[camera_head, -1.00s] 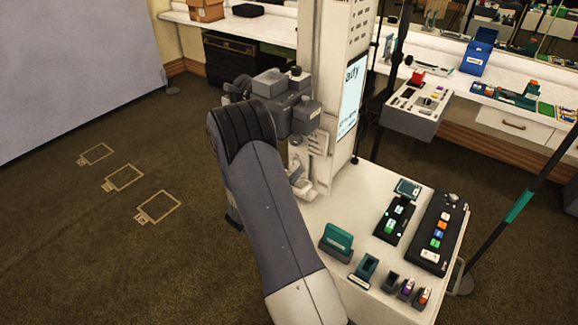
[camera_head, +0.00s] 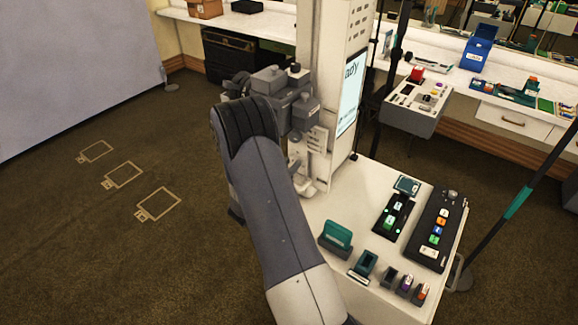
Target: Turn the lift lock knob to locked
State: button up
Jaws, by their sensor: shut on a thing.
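A white upright column (camera_head: 321,55) stands at the back of a white-topped cart (camera_head: 345,205), with a lit screen (camera_head: 349,92) on its right face. My arm reaches up from the bottom to the column's left side. My gripper (camera_head: 304,118) is against the column there, its dark grey body showing beyond my wrist. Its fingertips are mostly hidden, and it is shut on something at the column. The lift lock knob is at that spot but hidden, so its setting cannot be read.
The cart top carries a black button panel (camera_head: 437,232), a smaller black panel (camera_head: 393,217), a teal holder (camera_head: 336,235) and several small slots. A grey control box (camera_head: 414,112) and a dark pole stand behind. Open carpet lies to the left.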

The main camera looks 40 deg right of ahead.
jog(key=shift+f+b, duration=0.1)
jog(key=shift+b, duration=0.45)
jog(key=m+b, duration=0.1)
jog(key=b, duration=0.1)
jog(key=m+b, duration=0.1)
jog(key=b, duration=0.2)
jog(key=shift+f+m, duration=0.3)
jog(key=m+b, duration=0.6)
jog(key=b, duration=0.5)
jog(key=shift+f+b, duration=0.1)
jog(key=shift+b, duration=0.2)
jog(key=m+b, duration=0.5)
jog(key=b, duration=0.4)
jog(key=shift+b, duration=0.4)
jog(key=m+b, duration=0.1)
jog(key=b, duration=0.2)
jog(key=m+b, duration=0.2)
jog(key=shift+r+m+h+b, duration=0.2)
jog(key=shift+m+h+b, duration=0.1)
jog(key=shift+b, duration=0.1)
jog(key=shift+w+r+m+b, duration=0.15)
jog(key=shift+m+b, duration=0.35)
jog(key=shift+b, duration=0.25)
jog(key=shift+r, duration=0.1)
jog(key=o, duration=1)
